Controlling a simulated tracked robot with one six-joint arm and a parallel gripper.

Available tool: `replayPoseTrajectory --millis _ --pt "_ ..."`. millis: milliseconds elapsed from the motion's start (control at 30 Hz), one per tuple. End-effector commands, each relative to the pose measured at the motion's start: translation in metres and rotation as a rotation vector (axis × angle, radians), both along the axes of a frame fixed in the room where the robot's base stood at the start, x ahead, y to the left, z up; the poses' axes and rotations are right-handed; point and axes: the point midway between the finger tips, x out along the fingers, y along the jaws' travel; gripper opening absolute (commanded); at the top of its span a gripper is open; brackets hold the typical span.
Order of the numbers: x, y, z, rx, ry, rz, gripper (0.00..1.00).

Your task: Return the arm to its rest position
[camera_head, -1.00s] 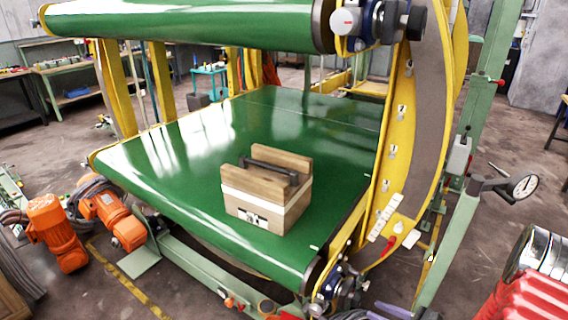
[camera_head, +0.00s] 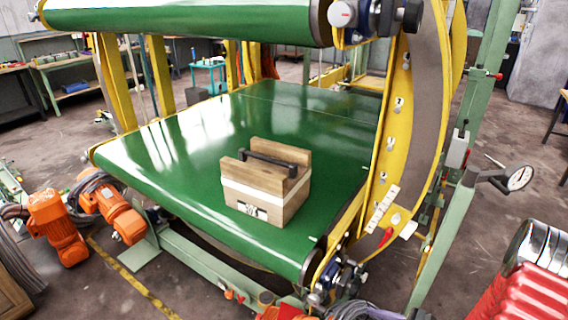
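My gripper is not in view, and no part of my arm can be made out for sure. A wooden box (camera_head: 250,198) with a dark bar handle (camera_head: 268,163) and a white band stands upright on the lower green belt (camera_head: 190,160), near its front right part. Nothing is touching the box.
A yellow curved frame (camera_head: 392,150) rises at the belt's right side, and an upper green roller (camera_head: 190,22) spans above. A dial gauge (camera_head: 519,177) sticks out at right. Orange motors (camera_head: 57,227) stand at front left. A red ribbed object (camera_head: 525,298) is at bottom right.

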Motion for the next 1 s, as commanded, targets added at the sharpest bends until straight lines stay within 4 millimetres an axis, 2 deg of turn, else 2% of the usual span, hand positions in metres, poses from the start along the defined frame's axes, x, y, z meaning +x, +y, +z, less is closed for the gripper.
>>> replayPoseTrajectory --millis 167,367,633,1000 --pt "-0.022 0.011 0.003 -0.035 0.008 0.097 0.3" --pt "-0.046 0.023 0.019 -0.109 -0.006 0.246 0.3" --pt "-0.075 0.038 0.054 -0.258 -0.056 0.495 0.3" --pt "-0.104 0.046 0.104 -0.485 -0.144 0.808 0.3"
